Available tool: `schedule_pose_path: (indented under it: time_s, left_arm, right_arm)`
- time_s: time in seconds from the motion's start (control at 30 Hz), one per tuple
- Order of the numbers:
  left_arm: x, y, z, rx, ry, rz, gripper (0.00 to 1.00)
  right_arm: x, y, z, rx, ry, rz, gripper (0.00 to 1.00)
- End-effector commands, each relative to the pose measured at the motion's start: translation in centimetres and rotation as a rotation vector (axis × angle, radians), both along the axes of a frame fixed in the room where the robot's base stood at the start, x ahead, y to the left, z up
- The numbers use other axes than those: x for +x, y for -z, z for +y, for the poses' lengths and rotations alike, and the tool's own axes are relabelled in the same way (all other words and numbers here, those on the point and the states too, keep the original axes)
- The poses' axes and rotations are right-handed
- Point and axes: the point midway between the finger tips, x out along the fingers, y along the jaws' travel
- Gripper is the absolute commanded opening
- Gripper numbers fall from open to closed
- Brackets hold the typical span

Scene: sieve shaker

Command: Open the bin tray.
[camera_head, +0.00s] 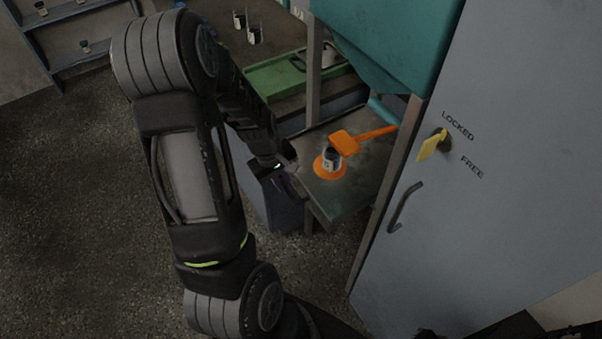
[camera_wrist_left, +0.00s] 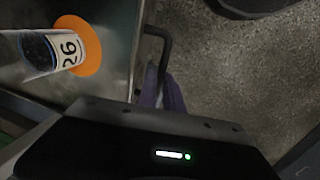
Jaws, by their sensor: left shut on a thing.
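A grey metal surface, which looks like the bin tray (camera_head: 345,205), extends below the teal hopper. In the left wrist view a dark bar handle (camera_wrist_left: 163,33) stands off its edge (camera_wrist_left: 138,50). My left gripper (camera_head: 281,182) is at the left edge of this surface. Its purple fingers (camera_wrist_left: 162,92) are shut on the handle; in the head view the gripper hides the handle. My right gripper is not in view.
A jar marked 26 (camera_wrist_left: 42,52) stands on an orange disc (camera_head: 327,172) on the grey surface, beside an orange paddle (camera_head: 345,142). The grey door (camera_head: 480,220) with a yellow latch (camera_head: 430,147) stands at right. Open floor lies at left.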

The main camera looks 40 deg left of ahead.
Motion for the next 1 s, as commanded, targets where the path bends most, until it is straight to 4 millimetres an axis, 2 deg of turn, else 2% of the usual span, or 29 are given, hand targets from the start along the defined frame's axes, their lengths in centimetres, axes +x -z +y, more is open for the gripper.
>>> schedule_pose_path:
  time_s: [0.1, 0.23, 0.67, 0.7, 0.93, 1.0]
  left_arm:
    - [-1.8, 0.1, 0.6, 0.001, -0.004, -0.001, 0.00]
    - [-3.0, 0.0, 1.0, 0.000, -0.002, -0.001, 0.00]
    - [-3.5, 0.0, 1.1, 0.000, 0.000, 0.000, 0.00]
    - [-3.5, 0.0, 1.1, 0.000, 0.000, 0.000, 0.14]
    - [-3.5, 0.0, 1.1, 0.000, 0.000, 0.000, 0.33]
    - [-3.5, 0.0, 1.1, 0.000, 0.000, 0.000, 0.33]
  right_arm:
    - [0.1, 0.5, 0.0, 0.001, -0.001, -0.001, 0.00]
    - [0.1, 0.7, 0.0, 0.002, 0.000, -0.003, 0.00]
    - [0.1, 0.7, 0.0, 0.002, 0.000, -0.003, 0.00]
    - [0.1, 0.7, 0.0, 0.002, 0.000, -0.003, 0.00]
    - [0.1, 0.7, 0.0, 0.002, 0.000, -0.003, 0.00]
    - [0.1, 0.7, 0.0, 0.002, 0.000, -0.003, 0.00]
